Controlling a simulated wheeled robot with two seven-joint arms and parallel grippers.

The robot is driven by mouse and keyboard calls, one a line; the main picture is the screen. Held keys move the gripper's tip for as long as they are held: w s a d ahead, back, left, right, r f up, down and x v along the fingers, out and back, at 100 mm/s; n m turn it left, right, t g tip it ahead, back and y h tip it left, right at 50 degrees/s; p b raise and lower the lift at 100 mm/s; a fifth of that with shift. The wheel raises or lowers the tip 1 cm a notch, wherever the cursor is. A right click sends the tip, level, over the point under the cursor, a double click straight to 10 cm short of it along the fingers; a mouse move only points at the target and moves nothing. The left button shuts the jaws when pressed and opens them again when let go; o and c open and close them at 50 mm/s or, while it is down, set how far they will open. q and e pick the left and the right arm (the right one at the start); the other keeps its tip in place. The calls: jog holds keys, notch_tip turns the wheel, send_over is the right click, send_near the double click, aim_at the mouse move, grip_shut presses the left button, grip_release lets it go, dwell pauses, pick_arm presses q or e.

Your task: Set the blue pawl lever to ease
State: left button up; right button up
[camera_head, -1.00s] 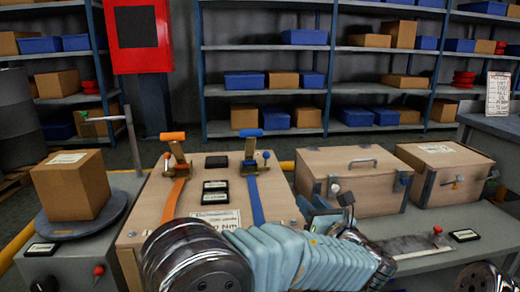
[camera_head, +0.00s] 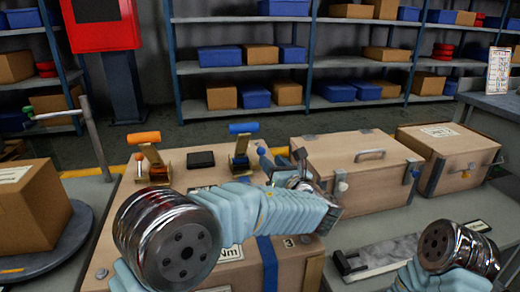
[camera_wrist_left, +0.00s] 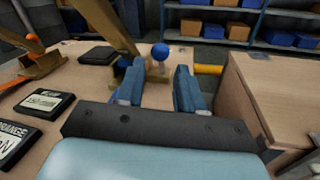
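The blue pawl lever shows as a blue ball knob on a short stem (camera_wrist_left: 160,51) in the left wrist view, beside the blue-handled ratchet (camera_head: 242,130) on the wooden crate. In the head view the knob is hard to separate from my blue fingers. My left gripper (camera_head: 274,166) is at the right of that ratchet. In the left wrist view its two blue fingers (camera_wrist_left: 159,78) are apart, with the knob ahead between their tips and nothing held. I cannot tell whether a finger touches the ratchet. My left forearm hides much of the blue strap (camera_head: 268,262). My right gripper is out of view.
An orange-handled ratchet (camera_head: 144,138) stands left on the same crate, with dark label plates such as this one (camera_head: 200,159). A wooden chest (camera_head: 350,155) stands close to the right of my gripper. A cardboard box (camera_head: 32,208) sits on a round plate at the left.

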aim_at(264, 153)
pick_arm(q)
jog(key=x, duration=0.8)
jog(key=shift+p, duration=0.35)
grip_shut()
jog(key=shift+d, duration=0.1)
